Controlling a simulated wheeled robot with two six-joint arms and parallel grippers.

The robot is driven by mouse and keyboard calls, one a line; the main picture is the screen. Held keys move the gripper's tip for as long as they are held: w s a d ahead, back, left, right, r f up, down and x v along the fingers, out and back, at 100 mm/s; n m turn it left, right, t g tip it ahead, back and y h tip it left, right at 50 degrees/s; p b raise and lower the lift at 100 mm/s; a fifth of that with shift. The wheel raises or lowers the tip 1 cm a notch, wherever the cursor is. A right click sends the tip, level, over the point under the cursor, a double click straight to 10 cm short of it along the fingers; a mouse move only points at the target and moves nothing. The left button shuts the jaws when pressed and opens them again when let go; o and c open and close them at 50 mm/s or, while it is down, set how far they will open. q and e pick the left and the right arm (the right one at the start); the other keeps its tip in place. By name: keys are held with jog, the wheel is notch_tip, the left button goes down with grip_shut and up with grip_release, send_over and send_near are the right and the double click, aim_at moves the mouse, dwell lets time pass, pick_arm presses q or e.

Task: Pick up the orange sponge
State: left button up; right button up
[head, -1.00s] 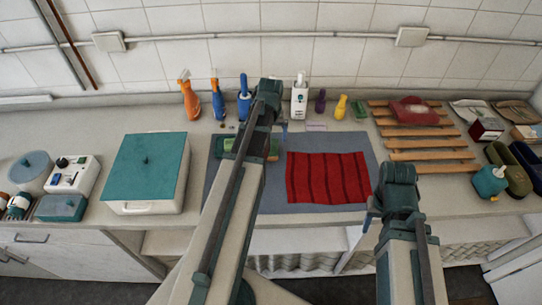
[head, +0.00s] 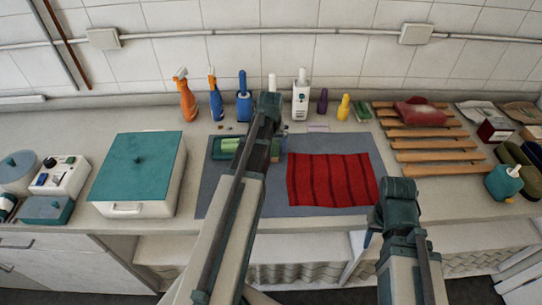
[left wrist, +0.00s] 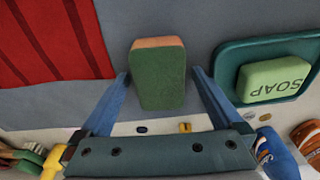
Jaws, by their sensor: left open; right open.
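The sponge (left wrist: 158,78) shows in the left wrist view with a green face toward the camera and an orange layer along its far edge. It lies on the grey mat (left wrist: 172,20). My left gripper (left wrist: 160,74) is open, with one blue finger on each side of the sponge; contact cannot be told. In the head view my left arm mostly hides the sponge. My right gripper (head: 370,228) is low at the counter's front edge, right of the red cloth, with its fingers barely visible.
A teal dish (left wrist: 228,65) with green soap (left wrist: 273,80) lies beside the sponge. The folded red cloth (head: 332,180) is on its other side. Spray bottles (head: 187,98) and other bottles stand behind. A teal-lidded box (head: 138,167) stands left, a wooden rack (head: 432,145) right.

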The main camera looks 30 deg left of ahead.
pick_arm(q)
jog(key=shift+f, duration=0.2)
jog(key=shift+c, duration=0.2)
pick_arm(e)
jog(key=shift+f, duration=0.2)
pick_arm(q)
jog(key=c, duration=1.3)
jog(key=shift+r, duration=0.1)
pick_arm(e)
jog(key=shift+r, duration=0.1)
